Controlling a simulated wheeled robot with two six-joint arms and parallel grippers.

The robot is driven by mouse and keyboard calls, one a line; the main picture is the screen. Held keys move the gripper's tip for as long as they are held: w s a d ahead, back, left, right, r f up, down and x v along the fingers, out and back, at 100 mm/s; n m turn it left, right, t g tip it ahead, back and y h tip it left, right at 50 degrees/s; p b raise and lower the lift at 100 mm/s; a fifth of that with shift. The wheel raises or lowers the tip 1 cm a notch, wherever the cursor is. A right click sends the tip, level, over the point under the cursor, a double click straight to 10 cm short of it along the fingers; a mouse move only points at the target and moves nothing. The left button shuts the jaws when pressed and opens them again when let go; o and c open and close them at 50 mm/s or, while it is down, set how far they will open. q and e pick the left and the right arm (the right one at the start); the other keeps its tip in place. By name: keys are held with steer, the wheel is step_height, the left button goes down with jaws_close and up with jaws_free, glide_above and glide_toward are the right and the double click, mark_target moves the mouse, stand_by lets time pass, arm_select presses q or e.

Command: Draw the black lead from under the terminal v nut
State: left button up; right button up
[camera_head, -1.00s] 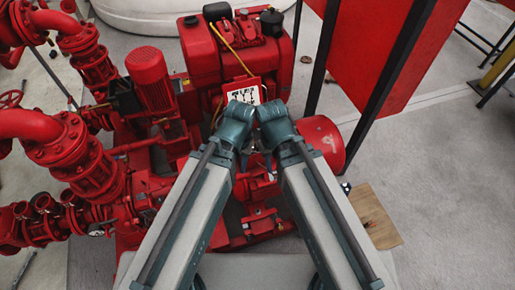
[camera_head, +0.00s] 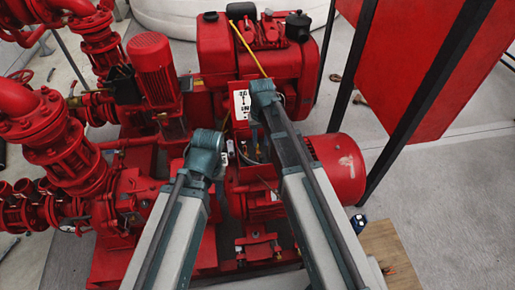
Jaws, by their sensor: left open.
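The open terminal box (camera_head: 242,104) with a white face and dark marks sits at mid-pump-set, below the red engine block. Thin leads (camera_head: 236,150) hang below it, too small to tell which is the black lead; the V nut cannot be made out either. My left gripper (camera_head: 218,172) is at the lower left of the box, its fingers small beneath the teal wrist, apart from the box. My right gripper (camera_head: 254,135) is beside the box's right edge, pointing down at the leads; its wrist hides its fingertips and whatever is between them.
A red motor (camera_head: 150,70) and valve pipework (camera_head: 70,150) crowd the left. A round red housing (camera_head: 338,168) is close to my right forearm. A red panel (camera_head: 425,60) stands at right.

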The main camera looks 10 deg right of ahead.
mark_target(260, 155)
steer(key=shift+f, duration=0.1)
step_height(260, 155, down, 7)
steer(key=b, duration=0.7)
steer(key=shift+c, duration=0.3)
jaws_close()
